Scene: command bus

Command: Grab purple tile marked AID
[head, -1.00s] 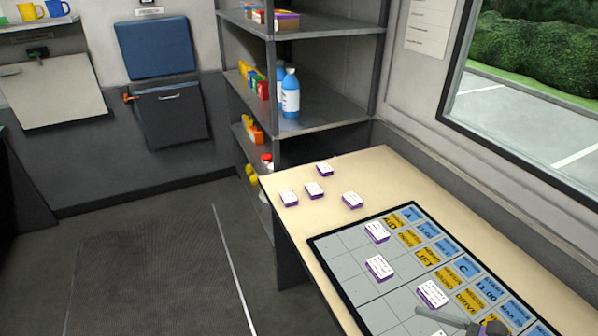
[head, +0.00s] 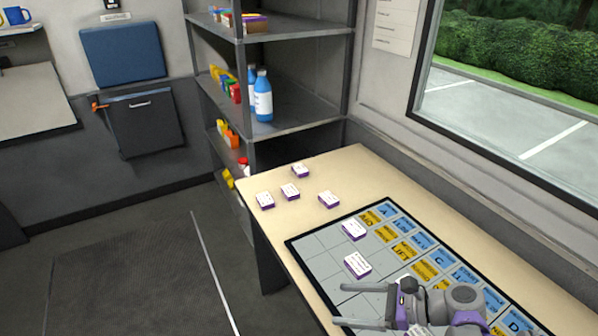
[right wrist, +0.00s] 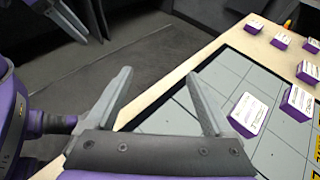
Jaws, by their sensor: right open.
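Several white-topped tiles with purple sides are in the head view; their print is too small to read, so I cannot tell which says AID. A loose group lies on the table: a back tile (head: 300,171), a left tile (head: 265,200), a middle tile (head: 290,191) and a right tile (head: 329,200). Others lie on the grey board (head: 318,246): a far tile (head: 354,229) and a nearer tile (head: 357,265). My right gripper (head: 338,305) is open and empty over the board's near part, hiding some of it. In the right wrist view, a board tile (right wrist: 249,115) lies right of the fingers.
The beige table (head: 346,163) has bare room around the loose tiles. Yellow and blue printed labels (head: 403,250) line the board's right side. A dark shelf unit (head: 290,118) with bottles stands behind the table; the window wall runs along the right.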

